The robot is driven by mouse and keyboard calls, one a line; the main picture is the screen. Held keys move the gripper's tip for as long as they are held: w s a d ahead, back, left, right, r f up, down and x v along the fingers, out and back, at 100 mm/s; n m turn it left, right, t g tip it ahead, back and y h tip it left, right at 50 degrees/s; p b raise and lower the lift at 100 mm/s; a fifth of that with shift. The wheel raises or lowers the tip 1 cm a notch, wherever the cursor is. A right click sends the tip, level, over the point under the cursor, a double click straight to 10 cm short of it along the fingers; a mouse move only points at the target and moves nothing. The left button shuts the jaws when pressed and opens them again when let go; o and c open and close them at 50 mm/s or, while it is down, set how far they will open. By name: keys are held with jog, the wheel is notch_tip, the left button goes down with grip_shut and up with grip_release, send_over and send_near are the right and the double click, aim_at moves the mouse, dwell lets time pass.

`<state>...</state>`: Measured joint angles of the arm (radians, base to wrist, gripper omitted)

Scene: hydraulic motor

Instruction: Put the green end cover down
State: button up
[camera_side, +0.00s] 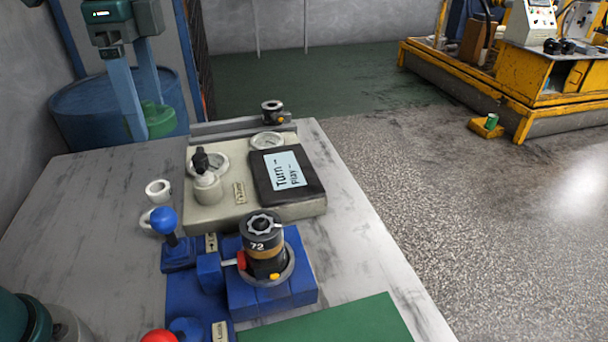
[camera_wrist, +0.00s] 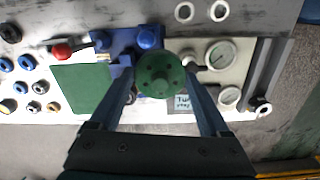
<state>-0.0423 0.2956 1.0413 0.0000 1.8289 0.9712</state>
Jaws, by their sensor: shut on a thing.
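My gripper (camera_side: 148,118) is at the upper left of the side view, its two blue-grey fingers pointing down. It is shut on the round green end cover (camera_side: 160,122). In the wrist view the end cover (camera_wrist: 160,74) sits between the fingertips, face toward the camera, with small holes around a central hub. In the side view a finger hides part of it. It appears held up, over the far left of the bench. A black motor body (camera_side: 262,232) marked 72 stands upright in a blue fixture (camera_side: 243,298) on the bench, apart from the cover.
A green mat (camera_side: 335,322) lies at the bench's near edge. A beige gauge panel (camera_side: 232,212) with a black sign (camera_side: 285,176) stands behind the fixture. Two white rings (camera_side: 158,190) lie left of it. A blue drum (camera_side: 85,112) stands beyond. The bench's left surface is mostly clear.

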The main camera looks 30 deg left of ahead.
aim_at(172, 114)
jog(key=f+n, duration=0.1)
jog(key=a+f+n, duration=0.1)
jog(key=f+n, duration=0.1)
jog(key=shift+s+a+f+n, duration=0.1)
jog(key=shift+s+a+n, duration=0.2)
jog(key=shift+s, duration=0.05)
jog(key=d+r+m, duration=0.1)
jog(key=m, duration=0.1)
jog(key=w+d+r+m, duration=0.1)
jog(key=m, duration=0.1)
jog(key=w+d+m, duration=0.1)
jog(key=m, duration=0.1)
jog(key=shift+d+r, duration=0.3)
jog(key=shift+r, duration=0.1)
jog(key=shift+w+d+r+m, duration=0.1)
jog(key=shift+d+m, duration=0.2)
jog(key=shift+d, duration=0.05)
jog(key=shift+d+f, duration=0.2)
jog(key=shift+d, duration=0.2)
